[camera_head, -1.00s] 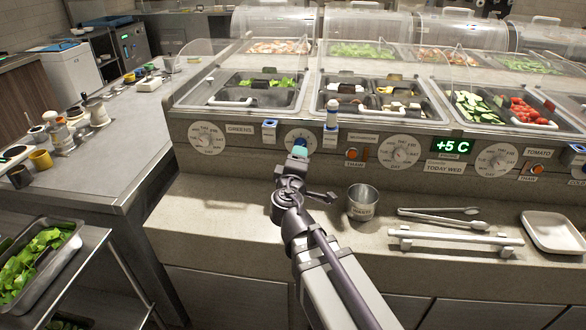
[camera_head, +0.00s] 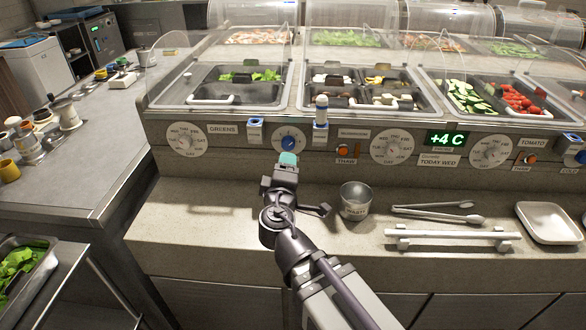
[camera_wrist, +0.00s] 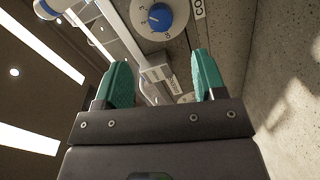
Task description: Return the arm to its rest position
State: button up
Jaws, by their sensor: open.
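My gripper (camera_head: 287,160) is in front of the counter's control panel, just below a blue-knobbed dial (camera_head: 289,142). In the wrist view its two teal fingers (camera_wrist: 158,84) stand apart with nothing between them. The same blue knob (camera_wrist: 160,17) shows beyond the fingers at the top of the wrist view, apart from them. My arm reaches up from the lower right of the head view, over the stone ledge (camera_head: 190,222).
A steel waste cup (camera_head: 355,203) stands right of my gripper. Tongs (camera_head: 438,212), a white bar on supports (camera_head: 452,235) and a white tray (camera_head: 548,222) lie farther right. Clear sneeze guards cover the food wells behind. The ledge's left part is clear.

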jog(key=s+d+f+m+g+h+p, duration=0.1)
jog(key=d+f+m+g, duration=0.1)
jog(key=d+m+g, duration=0.1)
jog(key=s+d+f+m+g+h+p, duration=0.2)
jog(key=d+f+m+g, duration=0.1)
jog(key=d+g, duration=0.1)
jog(key=s+d+f+m+g+h+p, duration=0.1)
jog(key=s+d+f+m+g+p, duration=0.1)
jog(key=d+m+g, duration=0.1)
jog(key=shift+d+f+m+g+h, duration=0.25)
jog(key=shift+d+m+g+h, duration=0.2)
jog(key=shift+d, duration=0.55)
jog(key=s+d+r+m+g+y+p, duration=0.2)
jog(key=d+m+g+p, duration=0.1)
jog(key=d+p, duration=0.1)
jog(key=s+d+r+m+g+y+p, duration=0.2)
jog(key=s+d+m+g+p, duration=0.1)
jog(key=d, duration=0.4)
jog(key=shift+d+r+p, duration=0.15)
jog(key=shift+d+p, duration=0.15)
jog(key=shift+p, duration=0.25)
